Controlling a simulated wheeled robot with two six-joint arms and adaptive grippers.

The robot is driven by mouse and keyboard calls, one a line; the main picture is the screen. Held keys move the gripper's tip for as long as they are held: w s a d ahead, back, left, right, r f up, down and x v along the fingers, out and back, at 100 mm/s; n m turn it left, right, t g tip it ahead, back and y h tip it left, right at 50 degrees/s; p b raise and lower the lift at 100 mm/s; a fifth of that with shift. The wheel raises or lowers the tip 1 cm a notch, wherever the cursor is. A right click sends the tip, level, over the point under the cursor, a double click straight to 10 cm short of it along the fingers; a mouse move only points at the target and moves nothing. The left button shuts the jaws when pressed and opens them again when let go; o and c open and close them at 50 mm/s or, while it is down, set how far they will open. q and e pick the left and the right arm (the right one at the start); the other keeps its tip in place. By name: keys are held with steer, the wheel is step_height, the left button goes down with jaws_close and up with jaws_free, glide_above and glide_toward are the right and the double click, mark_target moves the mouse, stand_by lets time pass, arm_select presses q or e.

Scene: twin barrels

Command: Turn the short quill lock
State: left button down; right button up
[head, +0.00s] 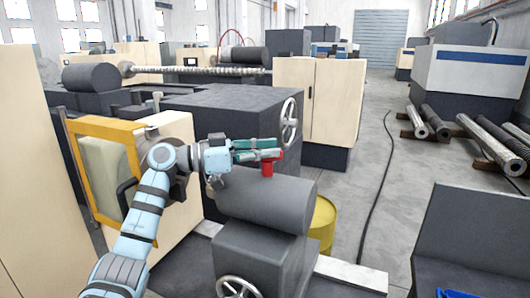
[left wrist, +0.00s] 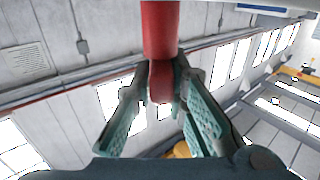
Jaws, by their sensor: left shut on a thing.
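The short quill lock (head: 267,168) is a small red handle on top of the dark grey tailstock barrel (head: 265,203) in the head view. My left gripper (head: 274,149), with teal fingers, reaches in from the left just above the barrel and is shut on the red handle. In the left wrist view the red handle (left wrist: 160,30) comes down from the top, with its end between the two fingertips of the gripper (left wrist: 161,80). The fingers hide part of the handle in the head view. My right gripper is not in view.
A handwheel (head: 238,288) sits at the tailstock's near end, another (head: 289,122) on the dark machine behind. A yellow-framed door (head: 105,130) stands left of my arm. A yellow drum (head: 322,225) is right of the barrel. The floor aisle (head: 375,215) on the right is clear except a cable.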

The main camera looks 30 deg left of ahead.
arm_select(q)
steer(key=shift+f, duration=0.2)
steer(key=c, duration=1.6)
jaws_free()
steer(key=shift+d, duration=0.15)
steer(key=shift+w, duration=0.2)
step_height(320, 180, up, 10)
